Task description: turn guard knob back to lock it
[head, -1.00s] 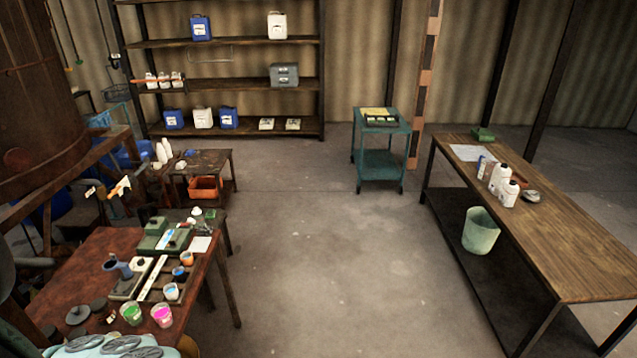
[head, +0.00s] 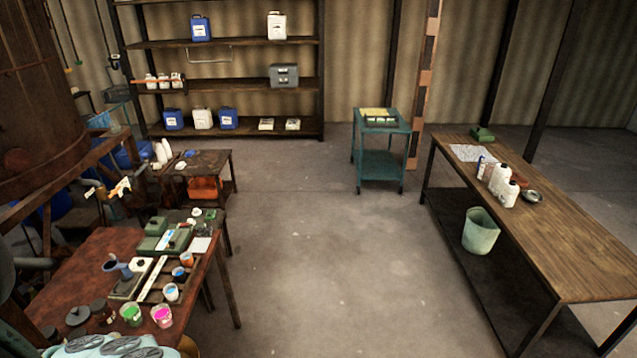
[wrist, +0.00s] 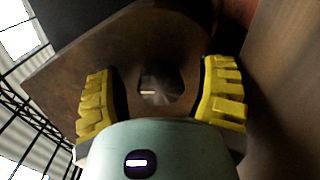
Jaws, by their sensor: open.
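The guard knob (wrist: 160,90) appears in the wrist view as a dark, round knob with a small bright highlight. It sits in front of a brown, rusty-looking plate (wrist: 75,65). My gripper (wrist: 157,72) is open, with one yellow-padded finger to the left of the knob and one to its right. The knob's turn position is too dark to read. I cannot make out the knob or my gripper with certainty in the head view.
In the wrist view, a black wire rack (wrist: 35,118) is at left and a brown surface (wrist: 285,90) at right. In the head view, a rusty vat (head: 40,100) stands left, above a cluttered red-brown table (head: 75,275). The middle floor (head: 300,240) is clear.

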